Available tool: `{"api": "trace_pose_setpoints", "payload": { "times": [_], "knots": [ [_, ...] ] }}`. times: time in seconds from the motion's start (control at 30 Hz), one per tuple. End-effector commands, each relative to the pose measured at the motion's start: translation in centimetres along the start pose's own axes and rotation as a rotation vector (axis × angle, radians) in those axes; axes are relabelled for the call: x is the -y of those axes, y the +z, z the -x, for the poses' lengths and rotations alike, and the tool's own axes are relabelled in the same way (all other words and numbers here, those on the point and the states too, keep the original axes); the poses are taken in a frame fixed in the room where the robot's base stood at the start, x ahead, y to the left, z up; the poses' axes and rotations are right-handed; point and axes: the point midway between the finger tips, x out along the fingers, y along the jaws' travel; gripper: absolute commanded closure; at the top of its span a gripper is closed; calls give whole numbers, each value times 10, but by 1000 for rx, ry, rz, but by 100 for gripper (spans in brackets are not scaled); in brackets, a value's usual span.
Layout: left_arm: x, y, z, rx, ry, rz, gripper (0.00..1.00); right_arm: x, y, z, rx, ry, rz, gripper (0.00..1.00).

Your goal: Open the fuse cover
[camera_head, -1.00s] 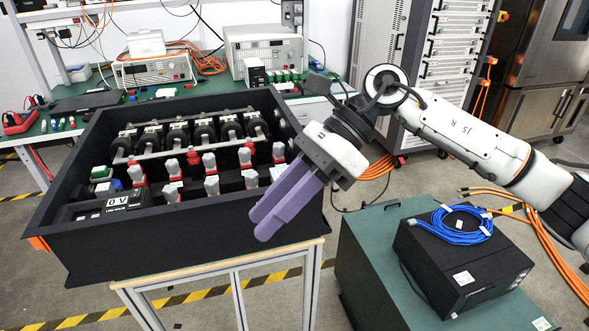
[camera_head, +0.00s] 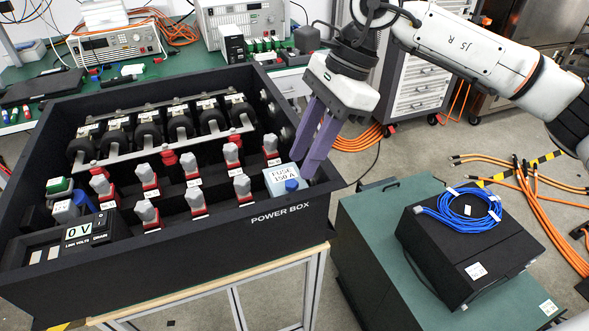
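The fuse cover is a pale blue box (camera_head: 279,179) labelled "FUSE 150 A" with a round blue knob (camera_head: 291,186) on its front part. It sits at the front right corner inside the black power box (camera_head: 200,251) and looks closed. My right gripper (camera_head: 304,168) points down with two purple fingers over this corner. A gap shows between the fingers, and nothing is between them. The fingertips are just behind and right of the fuse cover; whether they touch it I cannot tell. My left gripper is not in view.
Inside the power box stand several grey-and-red connectors (camera_head: 195,200) and a row of black cylinders (camera_head: 180,124). A "0 V" display (camera_head: 79,232) is at front left. Outside, to the right, a black case with a blue cable coil (camera_head: 460,207) sits on a green cabinet (camera_head: 375,224).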

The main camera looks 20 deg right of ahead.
Motion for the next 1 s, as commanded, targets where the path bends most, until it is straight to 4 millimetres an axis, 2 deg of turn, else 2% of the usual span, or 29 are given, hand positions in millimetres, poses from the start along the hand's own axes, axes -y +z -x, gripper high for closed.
{"api": "trace_pose_setpoints", "payload": {
  "times": [0.1, 0.3, 0.67, 0.83, 1.0],
  "knots": [
    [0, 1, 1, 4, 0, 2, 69, -1, 0, -22, 0, 4, 0, 72],
    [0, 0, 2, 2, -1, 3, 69, 0, 1, -44, 1, 2, 0, 72],
    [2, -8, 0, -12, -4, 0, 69, 0, 1, -50, 1, 1, 0, 72],
    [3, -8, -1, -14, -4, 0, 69, 0, 1, -49, 1, 1, 0, 100],
    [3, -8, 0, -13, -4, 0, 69, 0, 1, -49, 1, 1, 0, 100]
  ]
}}
